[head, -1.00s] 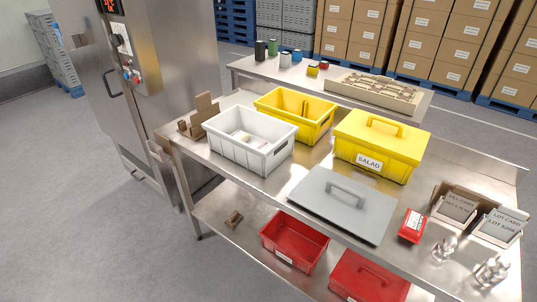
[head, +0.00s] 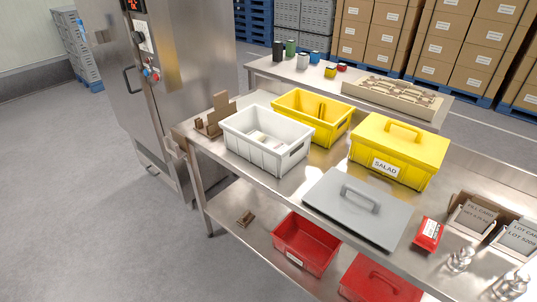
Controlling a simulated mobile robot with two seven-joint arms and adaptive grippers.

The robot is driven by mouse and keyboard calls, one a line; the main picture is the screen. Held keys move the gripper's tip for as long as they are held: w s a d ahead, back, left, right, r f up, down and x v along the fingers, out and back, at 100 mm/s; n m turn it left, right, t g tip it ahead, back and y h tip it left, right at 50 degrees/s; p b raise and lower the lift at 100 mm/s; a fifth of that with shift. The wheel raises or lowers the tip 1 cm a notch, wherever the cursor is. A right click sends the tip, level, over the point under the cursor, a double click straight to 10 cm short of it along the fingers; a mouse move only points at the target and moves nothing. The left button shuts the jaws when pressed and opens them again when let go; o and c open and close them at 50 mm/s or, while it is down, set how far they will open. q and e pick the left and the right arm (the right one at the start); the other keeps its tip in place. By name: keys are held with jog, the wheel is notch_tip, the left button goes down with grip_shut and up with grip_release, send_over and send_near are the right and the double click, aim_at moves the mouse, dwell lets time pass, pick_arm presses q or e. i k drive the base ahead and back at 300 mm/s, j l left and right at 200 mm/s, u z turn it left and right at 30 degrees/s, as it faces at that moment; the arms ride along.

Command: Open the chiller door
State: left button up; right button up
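The chiller is the tall stainless steel cabinet at the upper left in the head view. Its door (head: 115,60) faces left, with a dark vertical bar handle (head: 129,81) on it. The door looks shut, though its far edge is hard to make out. A control panel (head: 145,40) with a red display, a dark knob and red and blue buttons is on the cabinet's front edge. Neither of my grippers is in the picture, and nothing touches the handle.
A steel table (head: 190,134) stands right of the chiller. It bears a white crate (head: 262,157), a yellow crate (head: 335,130), a lidded yellow SALAD box (head: 405,165) and a grey lid (head: 330,204). Red bins (head: 292,260) are on its lower shelf. Grey floor (head: 80,200) left of the table is clear.

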aim_at(119, 63)
jog(key=i+j+z, duration=0.25)
jog(key=j, duration=0.3)
jog(key=u, duration=1.3)
jog(key=i+j+z, duration=0.15)
jog(key=i+j, duration=0.4)
jog(key=i+j+z, duration=0.1)
jog(key=i+j, duration=0.5)
jog(key=i+j+z, duration=0.15)
jog(key=i+j, duration=0.4)
jog(key=j, duration=0.2)
